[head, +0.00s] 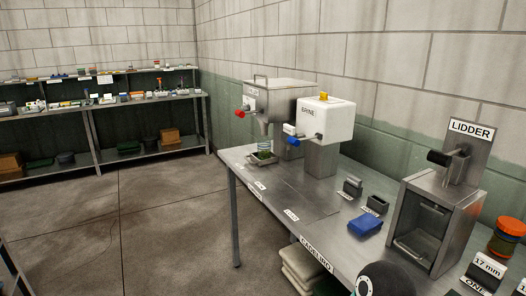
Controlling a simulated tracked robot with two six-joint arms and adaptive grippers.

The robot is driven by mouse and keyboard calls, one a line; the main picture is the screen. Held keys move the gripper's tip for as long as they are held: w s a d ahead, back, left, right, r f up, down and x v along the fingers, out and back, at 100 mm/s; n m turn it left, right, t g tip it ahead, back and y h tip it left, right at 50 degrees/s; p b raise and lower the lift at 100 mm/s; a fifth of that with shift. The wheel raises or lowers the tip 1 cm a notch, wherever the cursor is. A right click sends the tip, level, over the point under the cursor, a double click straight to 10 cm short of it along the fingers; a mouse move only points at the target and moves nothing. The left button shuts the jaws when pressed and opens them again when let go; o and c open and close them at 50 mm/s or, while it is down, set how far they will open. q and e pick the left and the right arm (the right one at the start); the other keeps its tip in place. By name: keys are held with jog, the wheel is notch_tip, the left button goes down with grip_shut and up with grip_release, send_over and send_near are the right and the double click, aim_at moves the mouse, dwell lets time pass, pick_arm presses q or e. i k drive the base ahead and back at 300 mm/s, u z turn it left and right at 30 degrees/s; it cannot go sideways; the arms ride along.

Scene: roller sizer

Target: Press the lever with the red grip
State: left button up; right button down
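The lever with the red grip (240,114) sticks out to the left from the front of a steel dispenser (281,97) at the far end of the table. A nozzle (264,128) hangs below that dispenser. Under it a small jar with greenish contents (264,148) stands on a little metal tray (256,161). Neither gripper shows in this view. A dark rounded part at the bottom edge looks like a piece of my own arm.
A white BRINE box (331,119) with a blue-grip lever (292,141) stands beside the dispenser. The LIDDER press (435,225), a blue cloth-like item (365,225) and an orange-lidded jar (505,237) are nearer. The table's middle front (285,195) is clear. Loaded shelves (110,94) line the back wall.

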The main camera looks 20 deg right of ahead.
aim_at(238, 113)
jog(key=z, duration=0.15)
jog(key=i, duration=1.75)
jog(key=u, duration=0.35)
